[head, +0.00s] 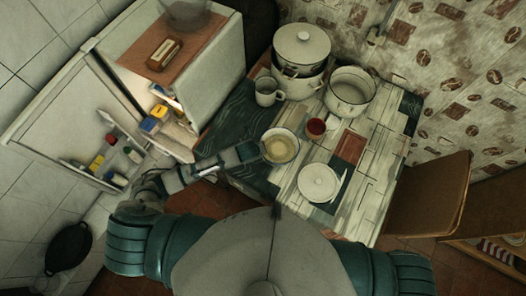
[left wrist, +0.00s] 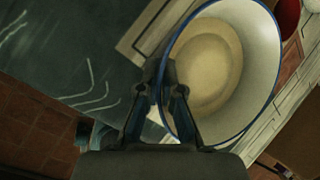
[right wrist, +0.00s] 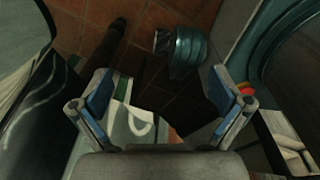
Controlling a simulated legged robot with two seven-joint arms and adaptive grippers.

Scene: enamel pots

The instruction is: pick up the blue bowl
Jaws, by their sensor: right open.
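The blue bowl (head: 280,146), white inside with a blue rim and a beige bottom, is at the left part of the table. It fills the upper right of the left wrist view (left wrist: 222,70). My left gripper (head: 254,152) is at the bowl's left edge. In the left wrist view its fingertips (left wrist: 163,88) are close together with the rim between them, so it looks shut on the rim. Whether the bowl is clear of the table cannot be told. My right gripper (right wrist: 160,92) is open and empty in the right wrist view, and is hidden in the head view.
A red cup (head: 316,128) stands right of the bowl, and a white plate (head: 319,183) lies nearer. A mug (head: 268,91), a lidded pot (head: 302,45) and an open pot (head: 350,88) stand behind. An open fridge (head: 190,75) is at left, a chair (head: 428,195) at right.

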